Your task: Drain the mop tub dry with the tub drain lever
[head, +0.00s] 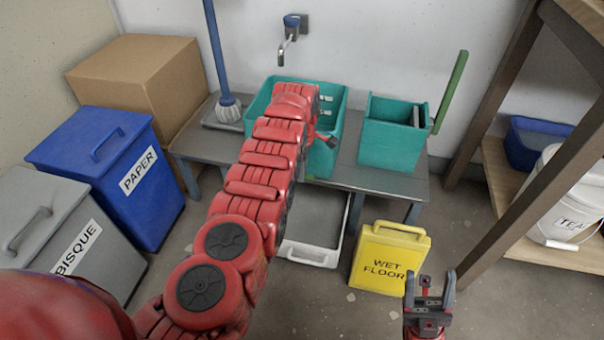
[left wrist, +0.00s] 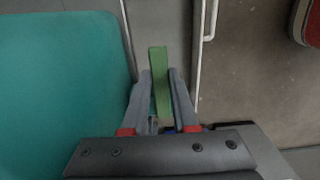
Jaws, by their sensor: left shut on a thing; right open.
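The teal mop tub (head: 322,162) stands on a grey bench, with my left arm reaching across it and hiding most of its inside. I cannot see any water in it. My left gripper (head: 330,141) is at the tub's front right side. In the left wrist view, my left gripper (left wrist: 159,80) is shut on a green lever (left wrist: 158,62), beside the teal tub wall (left wrist: 65,90). I take this as the tub drain lever; the head view hides it. My right gripper (head: 430,290) is open and empty at the lower right, low in front of the bench.
A smaller teal bucket (head: 390,143) with a long green handle (head: 451,92) stands right on the bench (head: 425,187). A white-rimmed tray (head: 308,255) lies below. A yellow wet floor sign (head: 390,257) stands right of it. Bins (head: 110,175) stand left; a shelf (head: 535,205) stands right.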

